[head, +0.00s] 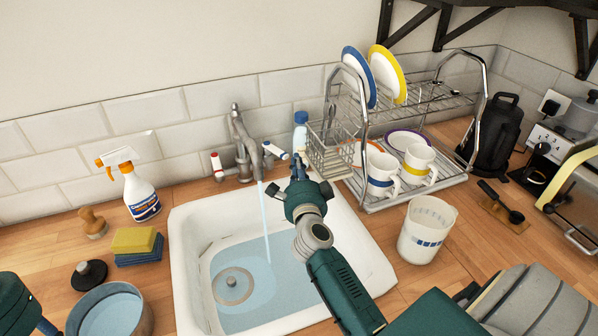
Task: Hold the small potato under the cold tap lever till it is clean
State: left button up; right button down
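The metal tap (240,135) stands behind the sink (182,262), with water (266,225) running from its spout into the basin. Its cold lever (275,150) has a blue-marked white end, and its other lever (217,165) has a red mark. My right gripper (285,172) is just below and right of the cold lever. Its dark fingers look spread, with nothing seen between them; I cannot tell if it touches the lever. I see no potato. Part of my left arm shows at the lower left edge; a dark tip (46,327) shows beside the pot, its gripper mostly out of frame.
A dish rack (372,205) with plates and mugs stands right of the tap, and a white measuring jug (426,230) in front of it. A spray bottle (140,193), sponges (135,240), a brush (93,222) and a metal pot (142,325) are left of the sink.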

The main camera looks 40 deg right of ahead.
jog(key=shift+x, duration=1.35)
jog(key=shift+a, duration=0.1)
